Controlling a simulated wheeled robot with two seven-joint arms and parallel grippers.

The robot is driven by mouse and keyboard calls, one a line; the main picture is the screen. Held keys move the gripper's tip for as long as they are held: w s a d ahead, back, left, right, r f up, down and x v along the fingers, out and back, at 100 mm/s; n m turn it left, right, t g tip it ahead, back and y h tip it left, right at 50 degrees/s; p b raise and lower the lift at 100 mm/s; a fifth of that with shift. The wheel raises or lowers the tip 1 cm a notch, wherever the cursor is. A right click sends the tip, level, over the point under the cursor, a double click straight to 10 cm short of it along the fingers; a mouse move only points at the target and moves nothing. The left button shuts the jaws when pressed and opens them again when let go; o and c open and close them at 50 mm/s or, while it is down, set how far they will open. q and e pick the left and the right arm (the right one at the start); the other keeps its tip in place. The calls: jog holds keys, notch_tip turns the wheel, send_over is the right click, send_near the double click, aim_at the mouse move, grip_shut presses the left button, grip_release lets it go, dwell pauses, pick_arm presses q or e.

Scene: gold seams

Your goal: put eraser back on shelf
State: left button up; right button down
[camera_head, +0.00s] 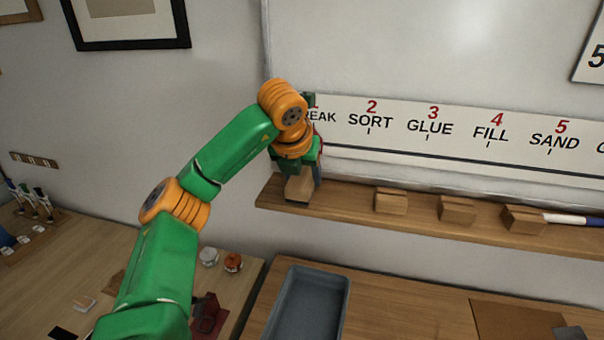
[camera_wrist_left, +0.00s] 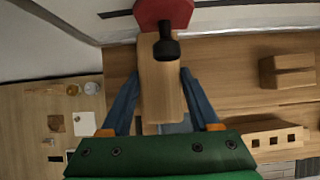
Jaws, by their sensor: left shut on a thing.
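A wooden block-shaped eraser (camera_head: 299,187) is at the left end of the wooden wall shelf (camera_head: 345,205). My left gripper (camera_head: 300,172) comes down over it from the left arm. In the left wrist view the blue fingers of that gripper (camera_wrist_left: 160,78) are shut on both sides of the eraser (camera_wrist_left: 160,95). I cannot tell whether its underside touches the shelf. The shelf's wood also shows in the wrist view (camera_wrist_left: 225,62). My right gripper is not in view.
Several similar wooden blocks (camera_head: 390,201) stand along the shelf to the right, with a pen (camera_head: 570,219) beyond. A label strip (camera_head: 400,128) is on the wall above. A grey tray (camera_head: 338,310) is below. In the wrist view a red thing with a black knob (camera_wrist_left: 165,45) overlaps the eraser.

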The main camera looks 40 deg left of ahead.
pick_arm(q)
jog(key=shift+a+f, duration=0.1)
jog(key=shift+f, duration=0.3)
jog(key=shift+f, duration=0.1)
jog(key=o, duration=1.2)
